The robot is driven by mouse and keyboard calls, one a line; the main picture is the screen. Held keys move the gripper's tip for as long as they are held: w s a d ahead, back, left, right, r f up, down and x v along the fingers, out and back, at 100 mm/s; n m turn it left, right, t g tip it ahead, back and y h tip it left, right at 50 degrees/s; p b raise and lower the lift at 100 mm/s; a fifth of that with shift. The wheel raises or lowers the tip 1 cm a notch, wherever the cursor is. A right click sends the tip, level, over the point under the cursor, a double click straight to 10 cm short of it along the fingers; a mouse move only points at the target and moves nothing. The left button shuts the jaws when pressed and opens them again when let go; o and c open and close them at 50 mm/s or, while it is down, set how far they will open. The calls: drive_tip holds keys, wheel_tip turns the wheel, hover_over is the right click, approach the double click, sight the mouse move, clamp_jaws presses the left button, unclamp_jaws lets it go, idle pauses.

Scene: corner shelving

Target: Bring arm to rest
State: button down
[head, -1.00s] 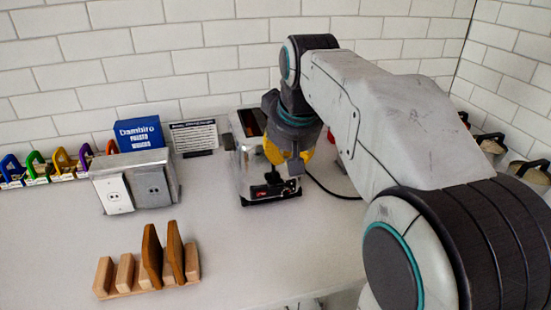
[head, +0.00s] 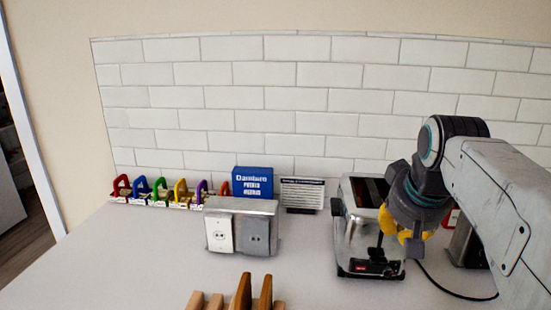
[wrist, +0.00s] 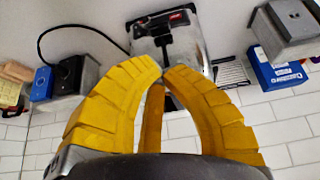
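My gripper (head: 402,236) has yellow curved fingers and hangs at the end of my raised grey arm, pointing down. In the head view it overlaps the right side of the silver toaster (head: 357,238); whether it touches it cannot be told there. In the wrist view the yellow fingers of my gripper (wrist: 162,70) come together at their tips, with nothing held between them. The toaster (wrist: 165,42) shows beyond the tips, apart from them.
A metal outlet box (head: 240,205), a blue box (head: 252,182) and a small sign (head: 302,194) stand left of the toaster. Coloured padlock-like items (head: 160,192) line the back wall. A wooden rack (head: 250,298) is at the front. A black cord (head: 450,291) lies on the right.

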drive_tip(key=s+a+f+g, duration=0.2)
drive_tip(key=s+f, duration=0.5)
drive_tip(key=f, duration=0.4)
drive_tip(key=s+a+n+y+p, duration=0.1)
drive_tip(key=s+a+p, duration=0.4)
drive_tip(key=s, duration=0.6)
drive_tip(key=shift+s+a+f+n, duration=0.15)
drive_tip(key=shift+s+a+n, duration=0.05)
drive_tip(key=shift+a+n, duration=0.5)
